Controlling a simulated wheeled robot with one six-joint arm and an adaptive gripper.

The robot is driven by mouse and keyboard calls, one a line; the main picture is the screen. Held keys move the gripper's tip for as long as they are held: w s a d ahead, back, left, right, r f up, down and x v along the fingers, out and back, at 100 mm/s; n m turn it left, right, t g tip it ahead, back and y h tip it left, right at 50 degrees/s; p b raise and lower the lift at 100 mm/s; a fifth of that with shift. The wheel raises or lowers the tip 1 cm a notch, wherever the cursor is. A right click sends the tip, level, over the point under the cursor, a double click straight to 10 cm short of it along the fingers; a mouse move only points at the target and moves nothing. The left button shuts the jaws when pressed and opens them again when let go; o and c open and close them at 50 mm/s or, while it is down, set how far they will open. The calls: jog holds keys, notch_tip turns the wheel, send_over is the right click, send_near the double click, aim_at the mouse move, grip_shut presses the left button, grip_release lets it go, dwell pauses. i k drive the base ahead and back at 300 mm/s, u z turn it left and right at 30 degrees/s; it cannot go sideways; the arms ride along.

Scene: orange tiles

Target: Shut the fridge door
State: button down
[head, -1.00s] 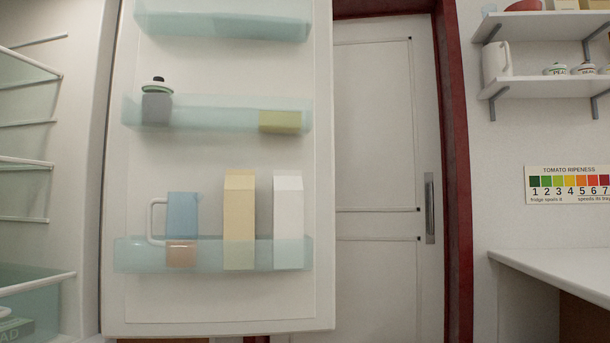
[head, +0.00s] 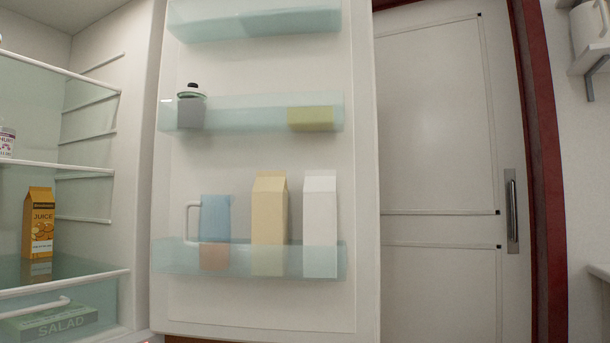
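The fridge door (head: 250,310) stands open in the middle of the head view, its inner side facing me. Its clear bins hold a blue jug (head: 215,220), a tan carton (head: 269,215), a white carton (head: 320,215), a grey jar (head: 191,112) and a yellow block (head: 310,118). The open fridge (head: 130,190) is at the left, its inside showing shelves, an orange juice carton (head: 38,225) and a green salad box (head: 50,322). The door meets the fridge along its left edge. My gripper is not in view.
Behind the door at the right is a white room door (head: 440,170) with a metal handle (head: 511,210) and a dark red frame (head: 540,150). Part of a wall shelf (head: 590,60) and a counter edge (head: 600,271) show at the far right.

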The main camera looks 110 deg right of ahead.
aim_at(250, 82)
jog(key=u, duration=0.1)
jog(key=k, duration=1.2)
jog(key=z, duration=2.45)
